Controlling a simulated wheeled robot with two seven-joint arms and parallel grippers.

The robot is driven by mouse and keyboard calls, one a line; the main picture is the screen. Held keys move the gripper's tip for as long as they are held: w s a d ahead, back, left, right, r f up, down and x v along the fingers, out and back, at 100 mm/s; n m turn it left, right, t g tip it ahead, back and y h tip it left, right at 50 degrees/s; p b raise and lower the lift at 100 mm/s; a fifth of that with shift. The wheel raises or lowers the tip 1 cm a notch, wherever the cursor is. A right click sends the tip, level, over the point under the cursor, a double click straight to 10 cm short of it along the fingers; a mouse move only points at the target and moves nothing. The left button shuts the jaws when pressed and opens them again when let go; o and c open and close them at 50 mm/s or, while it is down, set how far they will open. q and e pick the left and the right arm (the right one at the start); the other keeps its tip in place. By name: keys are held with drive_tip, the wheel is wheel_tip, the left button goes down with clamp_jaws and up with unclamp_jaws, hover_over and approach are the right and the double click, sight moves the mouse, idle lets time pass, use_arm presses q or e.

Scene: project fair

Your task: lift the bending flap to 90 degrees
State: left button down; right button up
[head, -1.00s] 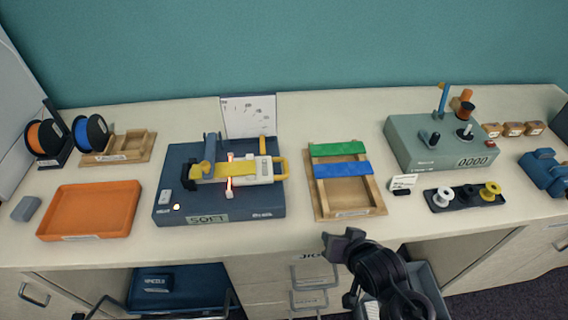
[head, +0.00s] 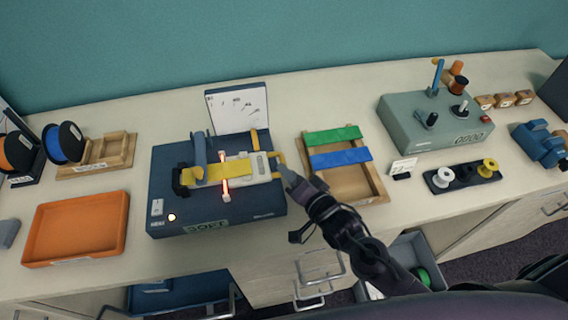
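The bending machine (head: 165,170) is a dark blue box with a glowing orange-red strip across its top. My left gripper is not in view.
A wooden rack (head: 375,184) with a green and a blue sheet stands just right of my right gripper. An orange tray (head: 38,236) is at left, a grey-green winder box (head: 400,118) at right. A white sign (head: 235,110) stands behind the machine.

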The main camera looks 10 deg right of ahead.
sight(257, 166)
drive_tip(key=x, duration=0.3)
drive_tip(key=shift+w+a+f, duration=0.1)
drive_tip(key=shift+w, duration=0.05)
clamp_jaws()
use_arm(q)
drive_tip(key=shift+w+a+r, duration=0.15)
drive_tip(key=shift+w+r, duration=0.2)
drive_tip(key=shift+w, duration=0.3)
use_arm(e)
drive_tip(key=shift+f, duration=0.1)
